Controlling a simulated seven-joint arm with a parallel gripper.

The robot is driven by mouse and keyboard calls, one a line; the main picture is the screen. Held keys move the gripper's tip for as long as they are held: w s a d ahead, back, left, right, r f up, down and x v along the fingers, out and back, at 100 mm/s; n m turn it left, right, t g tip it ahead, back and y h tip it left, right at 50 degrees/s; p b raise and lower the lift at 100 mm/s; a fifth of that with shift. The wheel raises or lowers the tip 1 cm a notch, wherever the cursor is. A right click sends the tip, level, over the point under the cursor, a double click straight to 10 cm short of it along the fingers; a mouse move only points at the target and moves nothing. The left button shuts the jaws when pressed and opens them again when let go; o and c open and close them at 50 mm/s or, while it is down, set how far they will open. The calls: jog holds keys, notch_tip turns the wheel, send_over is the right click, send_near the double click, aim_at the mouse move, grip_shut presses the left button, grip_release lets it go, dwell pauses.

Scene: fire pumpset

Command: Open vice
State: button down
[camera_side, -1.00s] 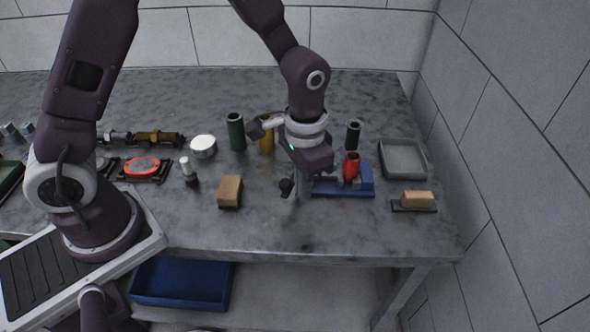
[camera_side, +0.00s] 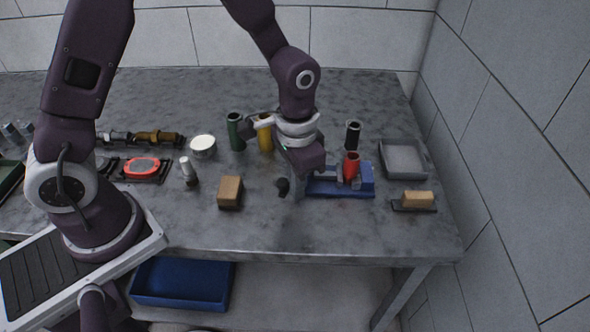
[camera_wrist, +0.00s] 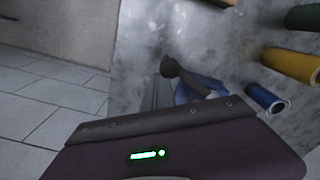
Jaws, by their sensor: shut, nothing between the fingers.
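The blue vice (camera_side: 352,182) lies on the table at the right, with a red cylinder (camera_side: 351,167) standing in its jaws. The vice's dark round handle (camera_side: 283,186) is at its left end. My gripper (camera_side: 299,190) points down at the left end of the vice, close beside the handle. Its fingers are shut and appear empty; whether they touch the handle I cannot tell. In the wrist view the dark handle (camera_wrist: 170,67) and part of the blue vice (camera_wrist: 198,88) show past my gripper's body, which hides the rest.
Green (camera_side: 235,131), yellow (camera_side: 264,133) and black (camera_side: 352,135) cylinders stand behind. A grey tray (camera_side: 404,158) and a sponge-like block on a dark base (camera_side: 417,199) are at the right. A brown block (camera_side: 230,192) is at the left. The front table strip is clear.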

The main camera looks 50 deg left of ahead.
aim_at(278, 182)
jog(key=shift+s+a+f, duration=0.1)
jog(key=shift+s+a, duration=0.2)
jog(key=shift+s, duration=0.15)
jog(key=shift+s+a, duration=0.7)
jog(key=shift+a, duration=0.35)
jog(key=shift+s+a, duration=0.25)
jog(key=shift+a, duration=0.65)
